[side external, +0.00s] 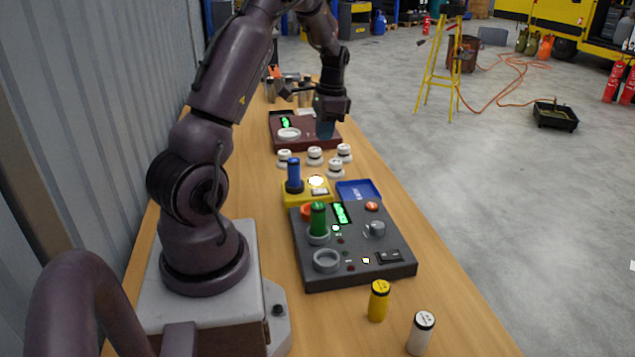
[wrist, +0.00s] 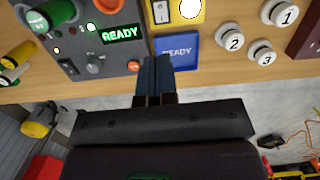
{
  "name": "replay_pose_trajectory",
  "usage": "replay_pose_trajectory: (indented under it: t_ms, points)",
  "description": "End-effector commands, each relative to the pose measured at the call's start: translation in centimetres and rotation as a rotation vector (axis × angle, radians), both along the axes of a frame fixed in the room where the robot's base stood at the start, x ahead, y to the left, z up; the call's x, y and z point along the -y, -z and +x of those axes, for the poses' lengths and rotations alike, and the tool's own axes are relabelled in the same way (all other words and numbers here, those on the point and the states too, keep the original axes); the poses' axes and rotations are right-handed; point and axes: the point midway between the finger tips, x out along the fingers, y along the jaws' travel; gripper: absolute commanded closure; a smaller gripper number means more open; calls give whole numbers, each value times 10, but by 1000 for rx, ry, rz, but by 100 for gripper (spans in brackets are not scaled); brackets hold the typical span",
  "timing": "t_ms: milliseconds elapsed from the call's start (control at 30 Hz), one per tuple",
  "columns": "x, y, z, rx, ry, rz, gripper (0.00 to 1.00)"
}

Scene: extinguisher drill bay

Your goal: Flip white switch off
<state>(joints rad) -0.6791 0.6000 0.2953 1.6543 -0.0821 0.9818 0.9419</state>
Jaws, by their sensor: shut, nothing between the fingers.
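A yellow box (side external: 293,198) on the table carries a pale switch (side external: 320,191) beside a lit white round button (side external: 316,181). In the wrist view the switch (wrist: 160,11) and the lit button (wrist: 190,8) are at the top edge, with part of the box cut off. I cannot tell the switch's position. My gripper (side external: 325,130) is shut and empty, pointing down, and appears in front of the dark red box in the side view. In the wrist view its fingertips (wrist: 155,60) are together, below the switch in the picture and apart from it.
A dark grey control panel (side external: 350,271) with a green cylinder (side external: 318,217) and knobs is nearer the camera. Several numbered white knobs (side external: 314,155) stand before the dark red box (side external: 283,140). Yellow (side external: 378,301) and white (side external: 420,333) cylinders are in front.

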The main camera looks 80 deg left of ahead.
Motion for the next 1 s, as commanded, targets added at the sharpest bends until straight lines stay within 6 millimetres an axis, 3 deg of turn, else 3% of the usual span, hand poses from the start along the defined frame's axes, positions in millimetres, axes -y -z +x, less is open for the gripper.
replay_pose_trajectory:
  t_ms: [400, 567, 1000]
  points:
    - [0, 0, 0, -1, 40, -6, 100]
    - [0, 11, -2, -2, 37, -7, 100]
    - [1, 99, -13, -5, 35, -8, 100]
